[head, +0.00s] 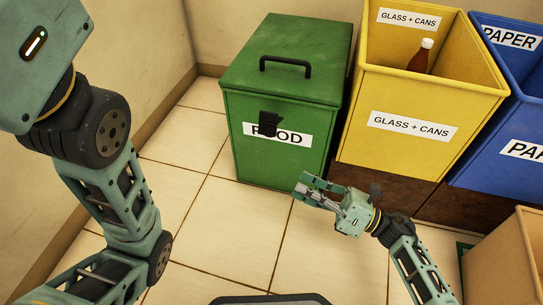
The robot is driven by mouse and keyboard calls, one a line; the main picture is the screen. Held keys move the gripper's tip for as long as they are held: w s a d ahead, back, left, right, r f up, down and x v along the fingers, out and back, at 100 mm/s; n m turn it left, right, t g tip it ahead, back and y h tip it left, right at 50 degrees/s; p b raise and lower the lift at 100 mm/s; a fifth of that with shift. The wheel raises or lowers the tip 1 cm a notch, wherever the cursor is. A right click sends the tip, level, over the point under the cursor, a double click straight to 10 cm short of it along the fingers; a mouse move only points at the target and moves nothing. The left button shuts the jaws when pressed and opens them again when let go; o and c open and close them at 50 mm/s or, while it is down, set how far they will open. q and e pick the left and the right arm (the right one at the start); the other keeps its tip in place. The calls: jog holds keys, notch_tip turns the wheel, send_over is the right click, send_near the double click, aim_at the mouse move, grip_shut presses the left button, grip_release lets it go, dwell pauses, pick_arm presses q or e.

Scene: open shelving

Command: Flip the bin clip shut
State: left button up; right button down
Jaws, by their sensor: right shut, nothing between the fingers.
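The green food bin (245,165) stands on the floor with its lid (300,42) down, and a black handle is on top of the lid. The black bin clip (268,124) is on the bin's front near the top, partly covering the FOOD label. I cannot tell whether it is latched. My right gripper (303,189) is shut and empty, in front of the bin's lower right part, below and to the right of the clip and apart from it. My left arm rises along the left side, and its gripper is out of frame.
A yellow glass and cans bin (395,150) holding a brown bottle (421,56) stands right of the green bin. A blue paper bin (500,120) is farther right. A cardboard box (500,265) is at lower right. Tiled floor (225,235) in front is clear.

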jog(key=w+a+r+b, duration=0.5)
jog(key=w+a, duration=0.1)
jog(key=a, duration=0.2)
jog(key=shift+a+r, duration=0.15)
jog(key=shift+r, duration=0.2)
